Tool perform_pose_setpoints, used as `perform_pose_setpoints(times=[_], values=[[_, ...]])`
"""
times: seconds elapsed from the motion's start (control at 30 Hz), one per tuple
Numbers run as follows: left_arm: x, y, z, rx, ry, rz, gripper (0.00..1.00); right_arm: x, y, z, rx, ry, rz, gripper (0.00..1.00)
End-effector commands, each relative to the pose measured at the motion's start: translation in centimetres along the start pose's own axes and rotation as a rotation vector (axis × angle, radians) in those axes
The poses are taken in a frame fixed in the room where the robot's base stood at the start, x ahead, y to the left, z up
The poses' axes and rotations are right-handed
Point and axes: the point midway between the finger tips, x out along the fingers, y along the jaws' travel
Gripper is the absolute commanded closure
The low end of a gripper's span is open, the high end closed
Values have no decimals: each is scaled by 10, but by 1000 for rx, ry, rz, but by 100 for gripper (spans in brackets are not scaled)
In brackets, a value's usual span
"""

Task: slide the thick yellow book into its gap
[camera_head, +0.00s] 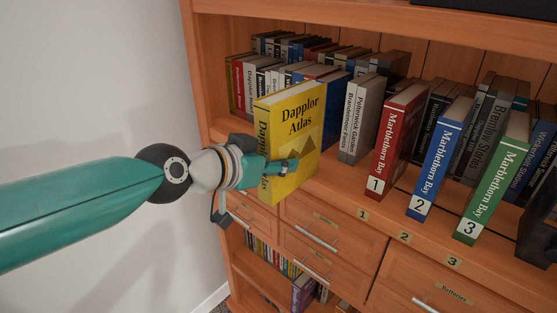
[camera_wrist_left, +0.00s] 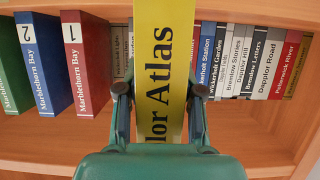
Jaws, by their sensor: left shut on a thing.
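The thick yellow book (camera_head: 297,115), titled Dapplor Atlas, is upright in front of the shelf, its spine toward my arm. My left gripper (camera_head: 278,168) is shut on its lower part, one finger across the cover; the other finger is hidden. In the left wrist view the yellow book (camera_wrist_left: 165,50) stands between the fingers of my left gripper (camera_wrist_left: 160,100). Behind it, grey books (camera_head: 351,117) stand on one side and a blue book (camera_head: 336,108) on the other. The gap itself is mostly hidden by the yellow book. My right gripper is not in view.
Red (camera_head: 398,130), blue (camera_head: 440,157) and green (camera_head: 492,190) Marblethorn Bay volumes stand farther right, protruding toward the shelf front. The shelf board (camera_head: 345,188) has a bare front strip, with drawers (camera_head: 318,228) below. A plain wall (camera_head: 100,80) is on the left.

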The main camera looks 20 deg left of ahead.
Motion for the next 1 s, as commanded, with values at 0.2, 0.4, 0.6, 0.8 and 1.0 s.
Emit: perform_pose_setpoints(times=[0.2, 0.4, 0.6, 0.8, 1.0], values=[[5, 0, -6, 2, 8, -1, 100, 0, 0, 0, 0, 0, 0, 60], [21, 0, -13, 2, 7, 0, 100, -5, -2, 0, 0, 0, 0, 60], [37, 0, -20, 1, 8, 0, 100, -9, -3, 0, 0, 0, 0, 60], [48, 0, -24, 2, 8, 0, 100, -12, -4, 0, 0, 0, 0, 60], [53, 1, -25, 2, 8, 0, 100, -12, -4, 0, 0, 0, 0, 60]])
